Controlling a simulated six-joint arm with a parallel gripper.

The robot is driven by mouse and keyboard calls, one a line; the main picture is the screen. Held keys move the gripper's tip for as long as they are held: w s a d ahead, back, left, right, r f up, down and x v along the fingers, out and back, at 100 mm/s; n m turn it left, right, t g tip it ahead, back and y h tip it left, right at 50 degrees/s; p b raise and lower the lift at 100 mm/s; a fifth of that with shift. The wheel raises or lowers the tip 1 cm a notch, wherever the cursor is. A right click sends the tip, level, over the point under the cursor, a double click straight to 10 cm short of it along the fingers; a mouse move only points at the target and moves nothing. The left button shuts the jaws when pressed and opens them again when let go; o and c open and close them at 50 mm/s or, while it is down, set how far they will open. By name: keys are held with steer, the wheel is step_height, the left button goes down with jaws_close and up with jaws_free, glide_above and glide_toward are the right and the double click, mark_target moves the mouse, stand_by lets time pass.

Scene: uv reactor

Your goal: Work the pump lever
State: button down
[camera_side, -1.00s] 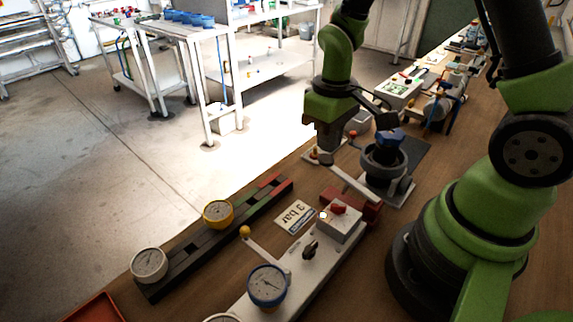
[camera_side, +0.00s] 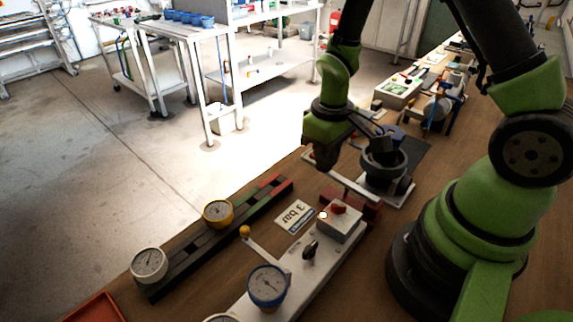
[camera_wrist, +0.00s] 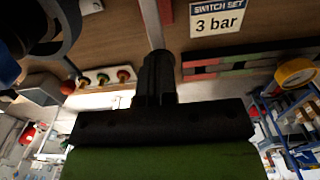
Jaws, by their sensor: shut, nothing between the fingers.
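The dark grey pump body (camera_side: 383,163) stands on a light base plate at the right of my gripper in the side view. A pale lever bar (camera_side: 353,187) runs from beside the pump toward upper left, its far end by my fingertips. My gripper (camera_side: 325,168) is shut and empty, pointing down at that end; I cannot tell whether it touches the bar. In the wrist view the shut fingers (camera_wrist: 157,65) overlap the pale bar (camera_wrist: 151,22), which runs up from behind them. Part of the grey pump (camera_wrist: 55,25) shows at upper left there.
A "3 bar" card (camera_side: 296,217) lies on the bench. A panel with a red switch (camera_side: 338,208), a blue-rimmed gauge (camera_side: 267,285) and a yellow-knobbed lever (camera_side: 245,231) is in front. A strip with a yellow gauge (camera_side: 218,213) lies left. Coloured knobs (camera_wrist: 103,78) stand near my fingers.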

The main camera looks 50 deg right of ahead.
steer(key=shift+f, duration=0.8)
steer(key=shift+r, duration=0.15)
steer(key=shift+r, duration=2.6)
steer(key=shift+r, duration=0.1)
steer(key=s+a+r+m+t+y, duration=0.1)
steer(key=s+a+r+m+t, duration=0.1)
steer(key=s+r, duration=0.3)
steer(key=s+a+r+m+t+y, duration=0.1)
steer(key=s+r+t, duration=0.4)
steer(key=r, duration=0.9)
steer(key=shift+s+a+m, duration=0.5)
steer(key=shift+s+a, duration=0.05)
steer(key=shift+a, duration=0.6)
